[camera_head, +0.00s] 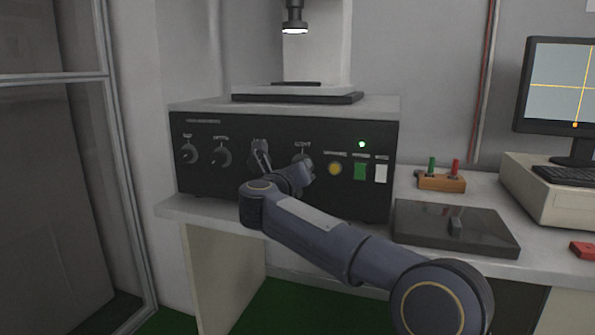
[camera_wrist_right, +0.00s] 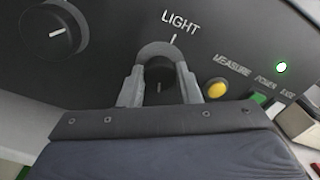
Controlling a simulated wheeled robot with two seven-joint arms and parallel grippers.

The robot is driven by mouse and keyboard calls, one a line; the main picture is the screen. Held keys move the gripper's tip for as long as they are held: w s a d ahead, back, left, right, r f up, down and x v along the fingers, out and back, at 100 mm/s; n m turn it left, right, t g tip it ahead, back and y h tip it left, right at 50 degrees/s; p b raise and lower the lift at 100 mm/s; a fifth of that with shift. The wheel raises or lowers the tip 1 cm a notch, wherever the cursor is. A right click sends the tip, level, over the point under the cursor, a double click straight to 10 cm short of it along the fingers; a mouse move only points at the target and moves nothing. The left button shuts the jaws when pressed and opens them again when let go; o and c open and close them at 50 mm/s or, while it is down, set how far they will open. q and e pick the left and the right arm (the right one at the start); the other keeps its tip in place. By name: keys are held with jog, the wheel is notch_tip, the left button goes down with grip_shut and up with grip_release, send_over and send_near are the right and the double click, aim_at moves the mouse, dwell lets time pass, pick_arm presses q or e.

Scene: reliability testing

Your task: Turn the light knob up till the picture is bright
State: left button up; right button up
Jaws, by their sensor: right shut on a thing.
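The light knob (camera_wrist_right: 160,76) is a dark round knob on the black front panel, under the label LIGHT. My right gripper (camera_wrist_right: 160,74) is shut on it, with a grey finger on either side. A short white mark shows on the knob's face. In the head view my right gripper (camera_head: 303,164) is at the panel and largely hides the knob. The monitor (camera_head: 557,87) at the right shows a pale grey picture with yellow crossing lines and a small orange mark near the bottom. My left gripper is not in view.
Other knobs (camera_head: 188,154) sit left on the panel. A yellow button (camera_head: 335,169), a green button (camera_head: 360,171) and a white switch (camera_head: 381,173) are close on the right; a green lamp (camera_head: 362,144) is lit. A dark plate (camera_head: 430,224) lies on the bench.

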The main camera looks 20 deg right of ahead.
jog(key=shift+f, duration=0.1)
jog(key=o, duration=1)
jog(key=shift+c, duration=0.2)
jog(key=shift+s+a, duration=0.1)
jog(key=p+v, duration=0.1)
jog(key=v, duration=0.6)
jog(key=shift+s+a, duration=0.15)
jog(key=shift+s, duration=0.1)
